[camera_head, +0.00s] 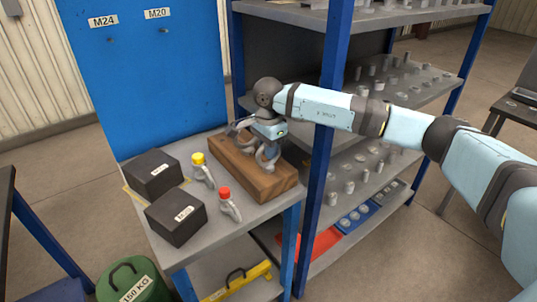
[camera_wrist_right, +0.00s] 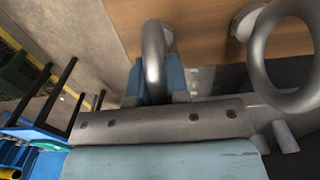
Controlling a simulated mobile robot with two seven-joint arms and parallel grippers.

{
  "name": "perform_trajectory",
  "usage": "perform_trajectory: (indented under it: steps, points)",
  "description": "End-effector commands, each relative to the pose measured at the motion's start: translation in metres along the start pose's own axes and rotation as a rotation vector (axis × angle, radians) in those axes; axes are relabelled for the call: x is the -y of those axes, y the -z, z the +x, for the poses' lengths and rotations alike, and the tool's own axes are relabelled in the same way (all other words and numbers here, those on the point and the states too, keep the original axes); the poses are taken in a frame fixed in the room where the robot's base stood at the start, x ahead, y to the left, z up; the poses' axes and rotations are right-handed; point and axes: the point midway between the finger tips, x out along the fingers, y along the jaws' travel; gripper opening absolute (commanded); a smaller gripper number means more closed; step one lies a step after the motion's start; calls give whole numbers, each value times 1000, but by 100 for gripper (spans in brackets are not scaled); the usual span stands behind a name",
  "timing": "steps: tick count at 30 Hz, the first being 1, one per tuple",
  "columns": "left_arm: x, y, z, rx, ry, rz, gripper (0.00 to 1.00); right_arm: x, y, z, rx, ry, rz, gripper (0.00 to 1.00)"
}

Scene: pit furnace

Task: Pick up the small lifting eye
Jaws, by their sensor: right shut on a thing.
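A wooden block (camera_head: 275,184) on a small grey table bears steel lifting eyes. My right gripper (camera_head: 268,148) is over the block, pointing down. In the right wrist view, the smaller grey lifting eye (camera_wrist_right: 153,55) stands upright on the wood, in front of a blue finger pad (camera_wrist_right: 174,74). My right gripper is shut on this eye; the far finger is partly hidden behind it. A larger lifting eye (camera_wrist_right: 257,58) stands close by at the right of that view. In the head view my gripper partly hides the eyes. My left gripper is not in view.
Two black boxes (camera_head: 152,175) (camera_head: 176,217) and two shackles with yellow (camera_head: 202,169) and red (camera_head: 229,204) pins stand left of the block. A blue shelf post (camera_head: 325,150) rises close by, right of the table (camera_head: 258,224). A blue panel (camera_head: 150,70) stands behind.

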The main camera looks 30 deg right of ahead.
Motion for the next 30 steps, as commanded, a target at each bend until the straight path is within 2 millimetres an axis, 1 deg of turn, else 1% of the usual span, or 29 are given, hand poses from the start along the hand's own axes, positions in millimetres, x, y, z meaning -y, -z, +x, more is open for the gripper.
perform_trajectory:
  steps: [5, 8, 11, 14, 17, 24, 30]
  points:
    - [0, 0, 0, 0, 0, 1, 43, 0, 0, -4, 0, 2, 0, 0]
    - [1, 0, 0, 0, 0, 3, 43, 1, 0, -11, 0, 3, 0, 0]
    - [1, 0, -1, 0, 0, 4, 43, 1, 0, -23, 0, 4, 0, 0]
    - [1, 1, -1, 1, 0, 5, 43, 1, 0, -42, 1, 6, 0, 0]
    - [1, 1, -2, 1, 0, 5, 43, 1, 0, -65, 0, 7, 0, 0]
    - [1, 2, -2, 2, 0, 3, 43, 1, 0, -125, 0, 5, 0, 0]
    - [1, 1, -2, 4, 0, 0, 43, 0, 0, -165, 0, 4, 0, 0]
